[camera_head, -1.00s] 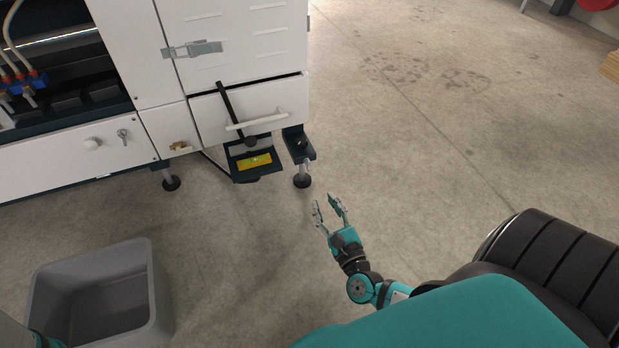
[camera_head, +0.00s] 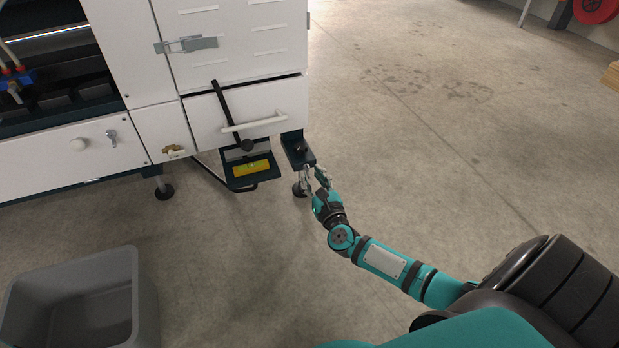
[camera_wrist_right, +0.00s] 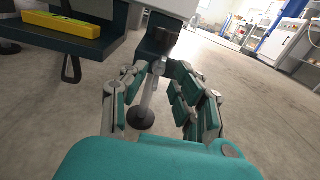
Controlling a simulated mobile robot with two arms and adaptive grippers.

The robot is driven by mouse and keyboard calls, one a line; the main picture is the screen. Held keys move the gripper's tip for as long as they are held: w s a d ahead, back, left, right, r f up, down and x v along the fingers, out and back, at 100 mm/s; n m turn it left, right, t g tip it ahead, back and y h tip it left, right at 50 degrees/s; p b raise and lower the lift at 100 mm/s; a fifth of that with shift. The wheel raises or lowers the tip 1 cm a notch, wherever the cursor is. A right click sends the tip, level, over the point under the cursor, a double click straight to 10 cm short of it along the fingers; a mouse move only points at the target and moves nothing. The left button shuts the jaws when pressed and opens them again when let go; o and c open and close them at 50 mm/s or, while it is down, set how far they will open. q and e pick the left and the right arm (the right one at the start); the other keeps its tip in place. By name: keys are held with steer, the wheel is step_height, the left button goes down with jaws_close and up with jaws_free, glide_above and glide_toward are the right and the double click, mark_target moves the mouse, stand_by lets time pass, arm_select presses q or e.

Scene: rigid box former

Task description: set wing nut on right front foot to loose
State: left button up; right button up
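The right front foot of the white machine is a round dark pad (camera_head: 299,190) under a dark corner bracket (camera_head: 297,147). In the right wrist view the foot pad (camera_wrist_right: 141,118) stands on the floor, with a metal leg (camera_wrist_right: 149,98) rising to the dark bracket (camera_wrist_right: 157,38). My right gripper (camera_head: 316,170) is just below and beside the bracket. In the right wrist view its fingers (camera_wrist_right: 158,72) are spread on either side of the upper leg, open. The wing nut is too small and partly hidden to make out clearly. My left gripper is out of view.
A dark step with a yellow spirit level (camera_head: 252,168) is left of the foot; the level also shows in the wrist view (camera_wrist_right: 62,24). A black lever (camera_head: 230,112) hangs above it. A grey bin (camera_head: 146,310) stands at lower left. Floor to the right is clear.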

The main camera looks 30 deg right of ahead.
mark_target(307, 170)
steer(key=shift+x, duration=1.1)
jaws_close()
